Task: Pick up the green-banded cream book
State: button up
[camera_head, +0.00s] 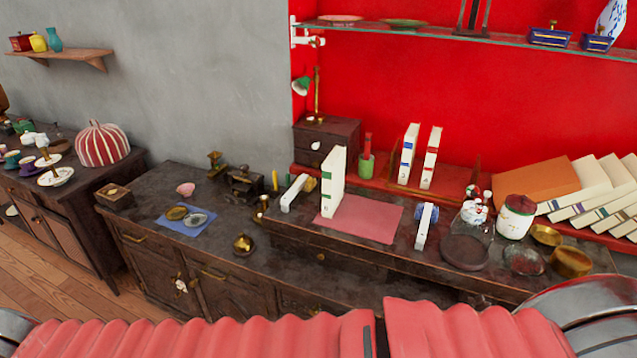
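A cream book (333,182) with green bands low on its spine stands upright on the dark cabinet, at the left end of the pink mat (368,221). A smaller cream book (294,194) lies or leans just left of it; I cannot tell its band colour. My gripper is not in view; only red ribbed parts of my own body show along the bottom edge.
A blue-banded book (407,153) and a red-banded book (431,158) stand on the red ledge behind. A thin white book (424,228) stands right of the mat. A glass dome (466,243) and white jar (515,217) stand farther right. The mat is mostly bare.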

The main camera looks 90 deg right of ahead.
aim_at(333, 169)
jog(key=u, duration=0.05)
jog(key=i, duration=1.2)
jog(key=z, duration=3.1)
jog(key=i, duration=0.4)
jog(key=z, duration=0.05)
